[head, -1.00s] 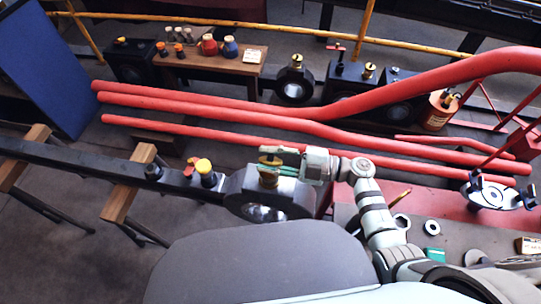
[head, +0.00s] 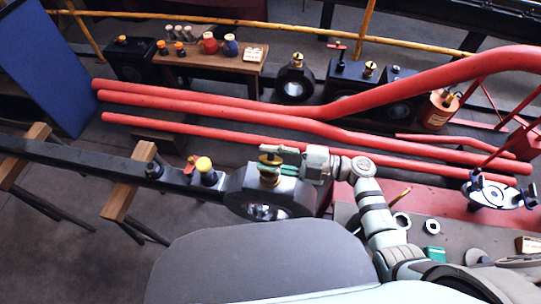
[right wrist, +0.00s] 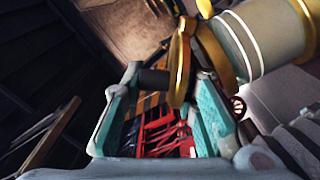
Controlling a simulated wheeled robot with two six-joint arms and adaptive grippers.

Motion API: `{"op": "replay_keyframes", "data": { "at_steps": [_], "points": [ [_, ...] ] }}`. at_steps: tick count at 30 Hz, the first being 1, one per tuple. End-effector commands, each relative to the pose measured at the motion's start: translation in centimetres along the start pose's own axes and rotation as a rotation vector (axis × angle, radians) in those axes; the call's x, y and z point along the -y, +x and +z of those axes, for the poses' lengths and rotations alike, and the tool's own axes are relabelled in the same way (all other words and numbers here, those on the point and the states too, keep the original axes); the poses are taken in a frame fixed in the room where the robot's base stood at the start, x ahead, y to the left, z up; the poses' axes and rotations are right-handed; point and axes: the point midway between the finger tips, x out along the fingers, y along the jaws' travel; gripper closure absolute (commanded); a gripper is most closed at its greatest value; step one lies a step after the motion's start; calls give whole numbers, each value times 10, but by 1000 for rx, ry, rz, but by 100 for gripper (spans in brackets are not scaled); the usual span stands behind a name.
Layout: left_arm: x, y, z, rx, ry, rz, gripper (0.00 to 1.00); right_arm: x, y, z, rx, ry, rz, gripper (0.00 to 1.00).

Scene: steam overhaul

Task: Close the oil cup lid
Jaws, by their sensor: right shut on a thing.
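The brass oil cup (head: 269,178) stands on the dark ring-shaped end of the long black rod in the head view. Its lid (head: 270,158) shows as a brass disc at the top. In the right wrist view, the pale cup body with gold bands (right wrist: 256,38) fills the upper right, and the lid's gold disc (right wrist: 181,62) stands at its near end. My right gripper (head: 277,161) reaches the lid from the right. Its teal fingers (right wrist: 160,95) are shut about a short dark knob (right wrist: 154,79) next to the disc. Whether the lid is fully seated is unclear. My left gripper is out of view.
The black rod (head: 85,163) lies on wooden trestles (head: 128,188), with a yellow-capped fitting (head: 204,166) left of the cup. Red pipes (head: 225,137) run just behind. A wooden bench (head: 215,63) with small jars stands farther back.

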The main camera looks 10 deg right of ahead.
Motion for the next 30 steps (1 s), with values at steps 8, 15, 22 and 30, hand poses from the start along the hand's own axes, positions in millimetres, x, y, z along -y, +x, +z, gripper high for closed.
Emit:
{"op": "replay_keyframes", "data": {
  "at_steps": [8, 15, 22, 30],
  "points": [
    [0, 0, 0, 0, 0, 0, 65, -4, 1, 0, 0, -7, 8, 69],
    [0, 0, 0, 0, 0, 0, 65, -2, 1, 0, 0, -3, 4, 60],
    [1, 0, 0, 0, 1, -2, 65, -1, 0, 0, -1, -1, 1, 60],
    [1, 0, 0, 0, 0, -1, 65, 0, 0, 0, 0, 1, 0, 60]
  ]
}}
